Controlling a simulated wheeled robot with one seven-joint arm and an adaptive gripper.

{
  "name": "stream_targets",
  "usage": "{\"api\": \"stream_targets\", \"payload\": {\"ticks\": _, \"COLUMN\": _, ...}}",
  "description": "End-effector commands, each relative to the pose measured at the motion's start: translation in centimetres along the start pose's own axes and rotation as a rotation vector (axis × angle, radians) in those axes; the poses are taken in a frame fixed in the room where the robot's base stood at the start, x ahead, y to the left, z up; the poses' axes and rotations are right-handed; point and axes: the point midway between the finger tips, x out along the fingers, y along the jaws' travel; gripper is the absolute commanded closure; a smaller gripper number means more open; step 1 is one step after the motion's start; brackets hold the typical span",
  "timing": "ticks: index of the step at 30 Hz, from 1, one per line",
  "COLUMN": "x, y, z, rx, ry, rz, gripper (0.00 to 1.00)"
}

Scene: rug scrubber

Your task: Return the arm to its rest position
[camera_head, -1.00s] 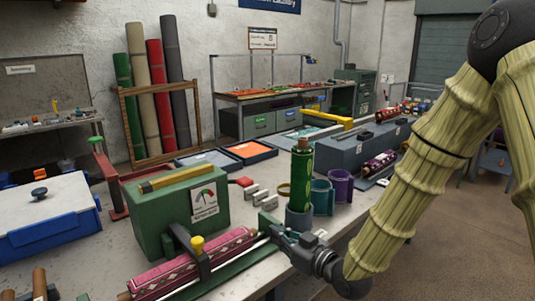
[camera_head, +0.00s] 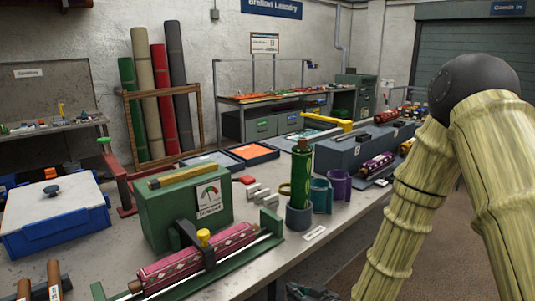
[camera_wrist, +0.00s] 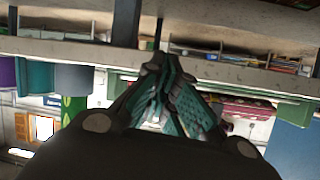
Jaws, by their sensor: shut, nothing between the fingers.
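My arm (camera_head: 420,190) hangs down along the right side of the head view. Its hand is mostly cut off at the bottom edge, where a small dark part shows. In the wrist view my gripper (camera_wrist: 165,68) is shut and empty, with its green-grey fingers together. It is apart from the workbench (camera_head: 345,220), in front of and below the bench's front edge. The wrist view looks at the bench upside down.
A patterned red roll (camera_head: 195,257) lies in a green cradle by a green gauge box (camera_head: 165,215). Brown floor (camera_head: 345,275) shows at right of the bench.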

Motion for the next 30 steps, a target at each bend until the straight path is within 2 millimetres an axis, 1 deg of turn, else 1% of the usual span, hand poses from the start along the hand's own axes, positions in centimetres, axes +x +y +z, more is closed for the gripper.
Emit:
{"api": "stream_targets", "payload": {"ticks": 1, "x": -0.2, "y": 0.2, "z": 2.5, "rx": 0.025, "ry": -0.051, "rz": 0.016, "gripper": 1.00}}
{"api": "stream_targets", "payload": {"ticks": 5, "x": -1.6, "y": 0.9, "z": 9.7, "rx": 0.100, "ry": -0.206, "rz": 0.074, "gripper": 1.00}}
{"api": "stream_targets", "payload": {"ticks": 6, "x": -2.1, "y": 1.0, "z": 11.9, "rx": 0.122, "ry": -0.255, "rz": 0.093, "gripper": 1.00}}
{"api": "stream_targets", "payload": {"ticks": 8, "x": -3.2, "y": 1.2, "z": 15.2, "rx": 0.156, "ry": -0.329, "rz": 0.122, "gripper": 1.00}}
{"api": "stream_targets", "payload": {"ticks": 9, "x": -4.0, "y": 1.2, "z": 17.5, "rx": 0.179, "ry": -0.380, "rz": 0.140, "gripper": 1.00}}
{"api": "stream_targets", "payload": {"ticks": 11, "x": -5.4, "y": 1.1, "z": 20.6, "rx": 0.213, "ry": -0.455, "rz": 0.170, "gripper": 1.00}}
{"api": "stream_targets", "payload": {"ticks": 12, "x": -6.4, "y": 1.1, "z": 22.7, "rx": 0.235, "ry": -0.504, "rz": 0.190, "gripper": 1.00}}
{"api": "stream_targets", "payload": {"ticks": 14, "x": -8.1, "y": 0.9, "z": 25.8, "rx": 0.267, "ry": -0.578, "rz": 0.220, "gripper": 1.00}}
{"api": "stream_targets", "payload": {"ticks": 15, "x": -9.3, "y": 0.7, "z": 27.8, "rx": 0.288, "ry": -0.630, "rz": 0.240, "gripper": 1.00}}
{"api": "stream_targets", "payload": {"ticks": 17, "x": -11.3, "y": 0.3, "z": 30.6, "rx": 0.319, "ry": -0.705, "rz": 0.271, "gripper": 1.00}}
{"api": "stream_targets", "payload": {"ticks": 18, "x": -12.7, "y": 0.1, "z": 32.4, "rx": 0.340, "ry": -0.754, "rz": 0.293, "gripper": 1.00}}
{"api": "stream_targets", "payload": {"ticks": 20, "x": -14.8, "y": -0.3, "z": 34.8, "rx": 0.369, "ry": -0.824, "rz": 0.324, "gripper": 1.00}}
{"api": "stream_targets", "payload": {"ticks": 21, "x": -16.1, "y": -0.6, "z": 36.2, "rx": 0.386, "ry": -0.868, "rz": 0.343, "gripper": 1.00}}
{"api": "stream_targets", "payload": {"ticks": 24, "x": -19.1, "y": -1.3, "z": 39.1, "rx": 0.420, "ry": -0.961, "rz": 0.384, "gripper": 1.00}}
{"api": "stream_targets", "payload": {"ticks": 27, "x": -21.2, "y": -1.8, "z": 40.8, "rx": 0.444, "ry": -1.023, "rz": 0.415, "gripper": 1.00}}
{"api": "stream_targets", "payload": {"ticks": 30, "x": -22.3, "y": -2.1, "z": 41.7, "rx": 0.457, "ry": -1.054, "rz": 0.432, "gripper": 1.00}}
